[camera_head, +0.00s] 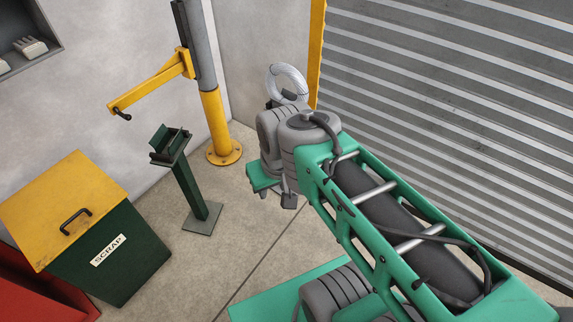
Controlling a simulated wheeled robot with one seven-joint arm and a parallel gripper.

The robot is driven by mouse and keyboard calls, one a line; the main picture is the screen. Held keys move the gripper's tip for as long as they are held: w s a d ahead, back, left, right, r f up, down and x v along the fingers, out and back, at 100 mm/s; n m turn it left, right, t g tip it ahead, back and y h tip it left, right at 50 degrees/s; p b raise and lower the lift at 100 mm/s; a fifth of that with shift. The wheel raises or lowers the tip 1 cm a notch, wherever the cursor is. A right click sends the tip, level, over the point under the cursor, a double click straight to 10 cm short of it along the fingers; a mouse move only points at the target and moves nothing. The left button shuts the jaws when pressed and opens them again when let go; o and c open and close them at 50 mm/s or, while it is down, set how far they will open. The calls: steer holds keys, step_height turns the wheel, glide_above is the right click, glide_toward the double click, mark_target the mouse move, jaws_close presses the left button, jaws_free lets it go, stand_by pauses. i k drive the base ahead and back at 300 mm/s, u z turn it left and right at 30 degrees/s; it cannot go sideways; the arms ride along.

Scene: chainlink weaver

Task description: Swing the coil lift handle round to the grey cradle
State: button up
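The yellow coil lift (160,80) has a jib arm reaching left from a tall post. A small black handle (121,114) hangs at the jib's left end. The cradle (170,144) is a dark grey-green open-topped holder on a dark green stand, below and right of the handle. The handle is apart from the cradle. My gripper is mostly hidden behind my wrist; a small dark part (289,201) shows low at my arm's end, right of the cradle and well away from the handle. I cannot see whether it is open or shut.
A green scrap bin (115,265) with a yellow lid stands at lower left, beside a red box (35,295). A silver coil (289,80) shows behind my wrist. A ribbed metal shutter (460,110) fills the right. Floor is clear between the cradle stand and my arm.

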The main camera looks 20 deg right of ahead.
mark_target(189, 16)
steer(key=z, duration=0.25)
steer(key=i, duration=1.15)
steer(key=u, duration=0.25)
